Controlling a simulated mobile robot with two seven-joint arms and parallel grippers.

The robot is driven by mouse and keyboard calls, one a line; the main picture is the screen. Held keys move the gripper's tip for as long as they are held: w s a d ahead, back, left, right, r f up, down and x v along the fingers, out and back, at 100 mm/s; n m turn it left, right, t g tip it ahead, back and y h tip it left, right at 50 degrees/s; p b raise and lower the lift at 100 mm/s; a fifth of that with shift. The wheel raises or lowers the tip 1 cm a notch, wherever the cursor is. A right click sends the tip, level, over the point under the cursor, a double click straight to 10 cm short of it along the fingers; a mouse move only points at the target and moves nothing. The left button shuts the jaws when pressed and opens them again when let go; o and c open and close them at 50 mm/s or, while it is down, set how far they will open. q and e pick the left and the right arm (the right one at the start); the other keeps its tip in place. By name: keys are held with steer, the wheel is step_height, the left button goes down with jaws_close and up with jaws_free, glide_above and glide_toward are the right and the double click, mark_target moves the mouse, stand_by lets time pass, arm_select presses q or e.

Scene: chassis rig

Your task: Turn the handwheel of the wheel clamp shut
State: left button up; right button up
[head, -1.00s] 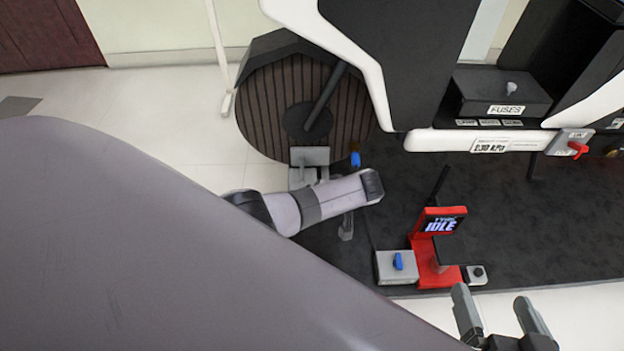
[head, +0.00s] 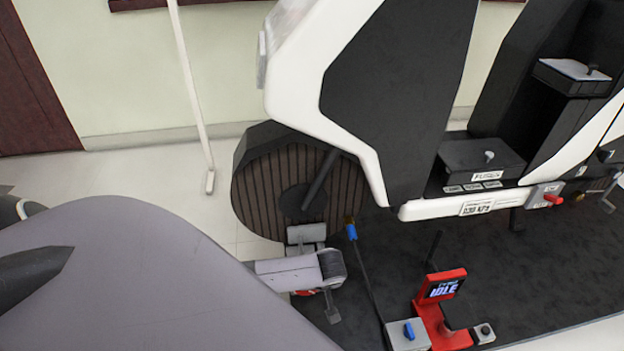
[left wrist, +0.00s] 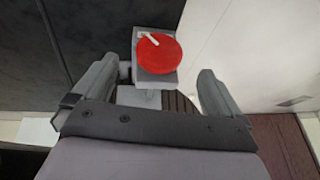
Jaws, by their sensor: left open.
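The wheel clamp's red handwheel (left wrist: 158,53) fills the upper middle of the left wrist view. It is round, with a small pale handle on its upper left, and sits on a grey block (left wrist: 154,85). The clamp's grey block (head: 305,234) stands at the foot of the big striped wheel (head: 268,195). My left gripper (left wrist: 160,76) is open, with a finger to each side of the block and handwheel in that picture. Contact cannot be told. My right gripper is out of view.
A blue-handled lever (head: 351,232) stands right of the clamp. A red stand with an IDLE screen (head: 444,288) and a grey box with a blue knob (head: 408,335) are at the lower right. The white and black vehicle body (head: 400,100) overhangs the dark mat (head: 385,260).

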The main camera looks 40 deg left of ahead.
arm_select(q)
steer(key=shift+b+x, duration=2.2)
steer(key=shift+x, duration=1.35)
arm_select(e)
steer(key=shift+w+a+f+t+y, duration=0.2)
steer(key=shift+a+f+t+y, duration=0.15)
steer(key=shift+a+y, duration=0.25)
arm_select(q)
steer(key=c, duration=1.1)
